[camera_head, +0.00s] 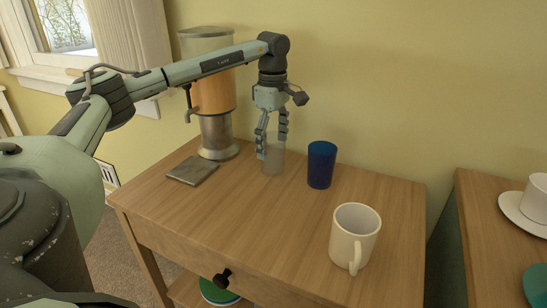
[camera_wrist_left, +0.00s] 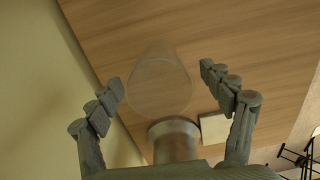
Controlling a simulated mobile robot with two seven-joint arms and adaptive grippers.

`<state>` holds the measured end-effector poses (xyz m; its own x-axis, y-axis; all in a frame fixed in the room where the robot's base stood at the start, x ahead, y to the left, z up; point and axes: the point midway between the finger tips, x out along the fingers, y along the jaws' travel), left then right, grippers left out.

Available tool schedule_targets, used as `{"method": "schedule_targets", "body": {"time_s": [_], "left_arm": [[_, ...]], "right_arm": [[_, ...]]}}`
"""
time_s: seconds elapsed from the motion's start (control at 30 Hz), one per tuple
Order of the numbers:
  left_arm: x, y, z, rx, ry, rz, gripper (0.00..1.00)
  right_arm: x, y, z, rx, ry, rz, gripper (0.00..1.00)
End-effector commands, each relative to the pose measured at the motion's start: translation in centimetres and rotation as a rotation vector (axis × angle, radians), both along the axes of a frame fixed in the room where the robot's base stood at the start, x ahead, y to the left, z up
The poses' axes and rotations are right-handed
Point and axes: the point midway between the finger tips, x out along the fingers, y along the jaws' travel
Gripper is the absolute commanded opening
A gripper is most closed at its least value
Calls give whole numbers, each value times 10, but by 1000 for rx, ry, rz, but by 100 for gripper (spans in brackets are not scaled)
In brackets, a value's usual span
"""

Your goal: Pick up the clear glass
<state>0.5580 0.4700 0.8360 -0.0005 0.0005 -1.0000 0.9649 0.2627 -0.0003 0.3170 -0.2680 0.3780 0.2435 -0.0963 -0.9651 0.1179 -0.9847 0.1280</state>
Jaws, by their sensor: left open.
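The clear glass (camera_head: 273,160) stands upright on the wooden table, between the metal dispenser and the blue cup. My left gripper (camera_head: 270,148) points down at the glass from above, with its fingers around the upper part of it in the head view. In the left wrist view the clear glass (camera_wrist_left: 159,85) lies between and beyond the two spread fingers of my left gripper (camera_wrist_left: 163,85). The gripper is open, with a gap on each side of the glass there. My right gripper is not in view.
A dark blue cup (camera_head: 321,164) stands right of the glass, and a cream mug (camera_head: 355,236) is nearer the front. A metal and orange dispenser (camera_head: 215,100) stands close behind left, with a grey coaster (camera_head: 192,170) before it. The table's front left is clear.

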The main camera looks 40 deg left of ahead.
Motion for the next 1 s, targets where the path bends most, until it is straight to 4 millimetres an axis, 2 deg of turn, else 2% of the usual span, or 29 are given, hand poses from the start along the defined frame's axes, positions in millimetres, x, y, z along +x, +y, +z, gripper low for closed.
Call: {"method": "schedule_targets", "body": {"time_s": [0.1, 0.2, 0.47, 0.9, 0.97, 1.0], "left_arm": [[-2, 2, -18, 0, 2, 1, 80], [-2, 2, -27, -1, 2, 1, 80], [-1, 1, -30, -1, 0, 1, 80], [-1, 1, -30, -1, 0, 0, 27], [-1, 1, -30, -1, 0, 0, 20], [-1, 1, -29, -1, -1, 0, 20]], "right_arm": [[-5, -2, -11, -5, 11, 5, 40], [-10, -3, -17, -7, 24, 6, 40], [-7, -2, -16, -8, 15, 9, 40], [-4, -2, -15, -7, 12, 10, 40], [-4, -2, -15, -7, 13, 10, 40], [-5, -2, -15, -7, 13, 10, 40]]}}
